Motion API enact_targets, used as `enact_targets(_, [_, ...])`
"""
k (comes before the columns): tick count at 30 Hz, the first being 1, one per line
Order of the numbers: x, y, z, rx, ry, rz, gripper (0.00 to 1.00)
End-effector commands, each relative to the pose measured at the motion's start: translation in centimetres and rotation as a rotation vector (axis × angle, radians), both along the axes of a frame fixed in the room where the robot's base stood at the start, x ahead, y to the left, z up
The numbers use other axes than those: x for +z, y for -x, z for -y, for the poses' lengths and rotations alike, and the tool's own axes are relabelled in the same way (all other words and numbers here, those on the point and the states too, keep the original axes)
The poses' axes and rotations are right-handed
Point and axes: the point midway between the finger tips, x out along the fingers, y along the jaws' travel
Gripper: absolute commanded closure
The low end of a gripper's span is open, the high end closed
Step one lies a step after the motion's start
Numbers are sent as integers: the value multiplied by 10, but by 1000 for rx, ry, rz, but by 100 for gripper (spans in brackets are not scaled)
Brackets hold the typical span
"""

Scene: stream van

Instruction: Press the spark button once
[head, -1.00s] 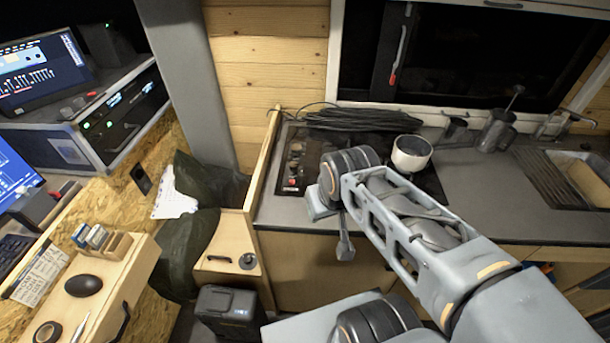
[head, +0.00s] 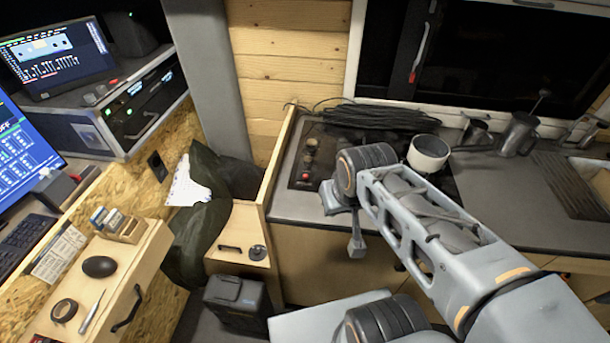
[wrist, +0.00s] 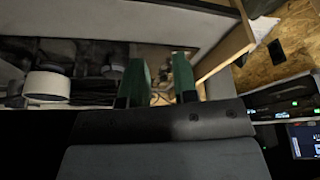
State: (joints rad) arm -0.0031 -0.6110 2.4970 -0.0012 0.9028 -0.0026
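The dark hob control panel (head: 308,160) is set into the left end of the counter, with several knobs and a small red button (head: 305,177) near its front. That is likely the spark button, but its label is too small to read. My gripper (wrist: 160,80) shows two green fingers with a clear gap and nothing between them in the wrist view. In the head view my arm hangs over the counter's front edge, right of the panel, and the fingers cannot be made out. I cannot pick out the button in the wrist view.
A white pot (head: 428,153) stands on the hob, with coiled black cable (head: 375,117) behind. A wooden side panel (head: 283,160) rises at the counter's left end. The desk drawer (head: 125,285) at left is open. A black case (head: 236,300) stands on the floor.

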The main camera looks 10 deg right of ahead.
Motion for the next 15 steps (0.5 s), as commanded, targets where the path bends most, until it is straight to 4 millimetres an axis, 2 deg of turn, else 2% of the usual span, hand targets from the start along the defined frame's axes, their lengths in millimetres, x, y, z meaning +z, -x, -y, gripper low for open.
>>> enact_targets(1, [0,0,0,0,0,0,78])
enact_targets(8, [0,0,0,0,0,0,100])
enact_targets(15, [0,0,0,0,0,0,100])
